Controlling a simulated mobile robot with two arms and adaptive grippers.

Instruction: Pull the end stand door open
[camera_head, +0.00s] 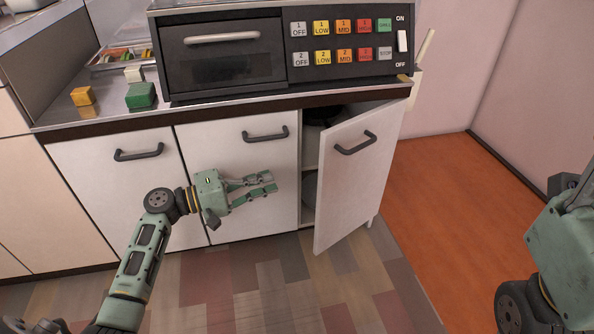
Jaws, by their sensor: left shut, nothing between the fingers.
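The end stand door (352,185) is the rightmost white cabinet door. My left gripper (268,183) is shut and empty. It appears in front of the middle door (245,150), left of the open door's edge, and seems apart from the end door. My right gripper's green body (562,250) shows at the right edge; its fingertips are out of frame.
A control panel with coloured buttons (342,40) and an oven-like unit (225,60) stand on the counter. Green (140,95) and yellow (82,95) blocks lie at its left. The orange floor (450,210) right of the door is clear.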

